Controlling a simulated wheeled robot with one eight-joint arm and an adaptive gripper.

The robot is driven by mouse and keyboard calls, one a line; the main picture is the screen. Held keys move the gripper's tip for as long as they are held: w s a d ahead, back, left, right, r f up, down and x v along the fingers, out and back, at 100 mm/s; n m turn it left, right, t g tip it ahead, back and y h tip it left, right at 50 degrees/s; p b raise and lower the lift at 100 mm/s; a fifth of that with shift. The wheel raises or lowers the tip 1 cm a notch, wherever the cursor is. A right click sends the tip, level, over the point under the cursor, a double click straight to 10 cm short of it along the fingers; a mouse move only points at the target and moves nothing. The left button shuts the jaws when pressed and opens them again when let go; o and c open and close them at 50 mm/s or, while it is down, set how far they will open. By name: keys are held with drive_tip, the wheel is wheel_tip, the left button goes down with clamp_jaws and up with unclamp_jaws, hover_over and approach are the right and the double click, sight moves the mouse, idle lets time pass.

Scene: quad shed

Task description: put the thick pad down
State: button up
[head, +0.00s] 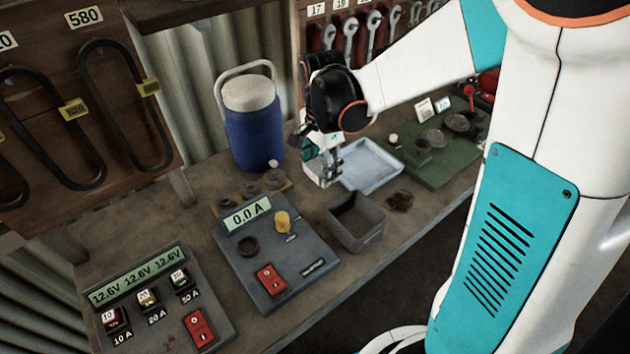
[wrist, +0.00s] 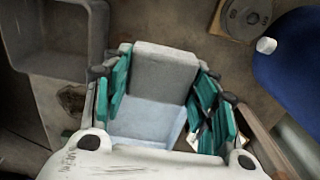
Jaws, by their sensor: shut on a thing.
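The thick pad is a grey block (wrist: 165,72) between the green fingers of my gripper (wrist: 160,85) in the wrist view. My gripper is shut on it. In the head view, my gripper (head: 324,158) holds the pad (head: 318,173) at the left end of a pale blue tray (head: 372,167). In the wrist view, the tray (wrist: 145,128) shows just below the pad, partly hidden by it and the gripper. I cannot tell whether the pad touches anything beneath it.
A grey open bin (head: 356,222) stands in front of the tray. A blue jug (head: 254,135) stands close on the left. A wooden board with dark discs (wrist: 245,15) lies nearby. A green mat (head: 440,150) with small parts lies to the right. Front left are meter panels (head: 290,265).

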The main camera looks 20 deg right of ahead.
sight(320, 194)
wheel_tip(320, 194, down, 8)
drive_tip(key=shift+r+b, duration=0.1)
drive_tip(key=shift+b, duration=1.05)
drive_tip(key=shift+s+f+b, duration=0.15)
drive_tip(key=shift+f+b, duration=0.25)
drive_tip(key=shift+c, duration=0.4)
drive_tip(key=o, duration=1.2)
drive_tip(key=shift+o, duration=0.4)
drive_tip(key=shift+f, duration=0.1)
